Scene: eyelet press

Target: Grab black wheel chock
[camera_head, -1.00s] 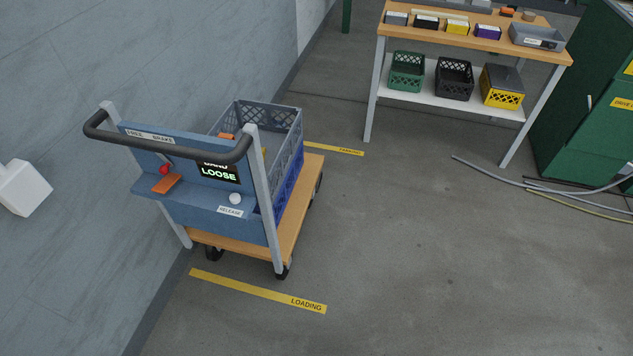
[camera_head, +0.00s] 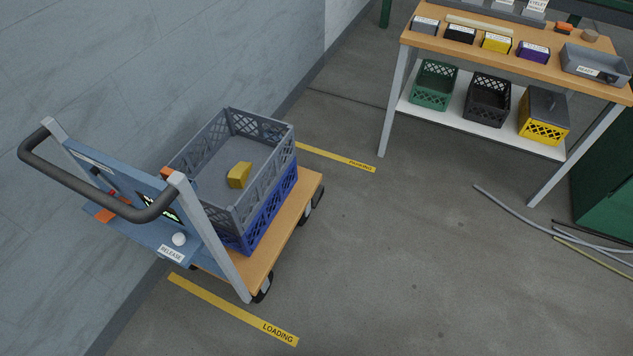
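I cannot make out a black wheel chock for certain in the head view. A yellow wedge-like block (camera_head: 239,175) lies inside the grey crate (camera_head: 187,150), which is stacked on a blue crate (camera_head: 270,206) on the cart. On the workbench stands a small black box-like item (camera_head: 460,35) with a white label on top, between similar grey (camera_head: 425,26) and yellow (camera_head: 496,43) ones. Neither of my grippers is in view.
The cart (camera_head: 278,255) has a black push handle and stands near the wall at left. Green, black and yellow crates sit on the workbench's lower shelf (camera_head: 425,112). Loose hoses (camera_head: 510,205) lie on the floor at right. The floor between cart and bench is clear.

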